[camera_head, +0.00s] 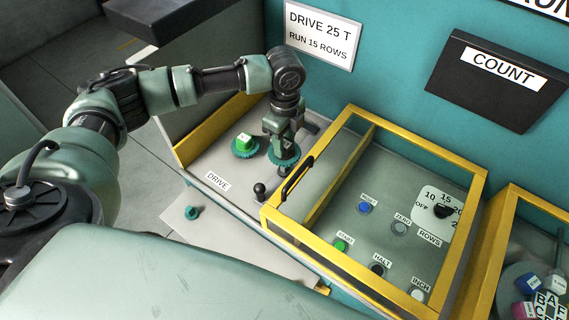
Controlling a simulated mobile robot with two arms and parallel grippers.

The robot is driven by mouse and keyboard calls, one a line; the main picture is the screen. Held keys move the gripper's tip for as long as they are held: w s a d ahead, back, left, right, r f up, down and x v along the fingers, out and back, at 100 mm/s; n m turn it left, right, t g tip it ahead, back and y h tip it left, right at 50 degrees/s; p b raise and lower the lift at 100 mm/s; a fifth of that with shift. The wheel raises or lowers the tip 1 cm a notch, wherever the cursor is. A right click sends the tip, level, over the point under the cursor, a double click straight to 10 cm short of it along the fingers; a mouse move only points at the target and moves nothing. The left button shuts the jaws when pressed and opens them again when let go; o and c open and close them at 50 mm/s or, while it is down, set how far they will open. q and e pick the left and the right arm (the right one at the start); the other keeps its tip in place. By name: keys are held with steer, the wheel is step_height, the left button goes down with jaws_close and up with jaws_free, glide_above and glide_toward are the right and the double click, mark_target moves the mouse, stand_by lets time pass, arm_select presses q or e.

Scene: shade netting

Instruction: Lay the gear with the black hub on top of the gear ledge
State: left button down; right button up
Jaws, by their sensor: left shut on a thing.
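My left gripper (283,143) points down over the grey drive panel and is shut on a teal toothed gear (284,156). The fingers cover the middle of this gear, so its hub colour cannot be made out. A dark post shows just below it; I cannot tell whether the gear is around or above it. A second teal gear (245,148) with a bright green block-like hub sits to its left. A pale ledge (235,242) runs in front of and below the panel, perhaps the gear ledge. A small teal piece (192,212) stands on it. My right gripper is out of view.
A lever with a black knob (259,188) stands by the DRIVE label (217,182). Right of the gripper is a yellow-framed cover (410,146) with a black handle (297,178), over several buttons and a dial (443,209). The ledge is mostly clear.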

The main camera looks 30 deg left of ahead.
arm_select(q)
steer(key=shift+r, duration=0.9)
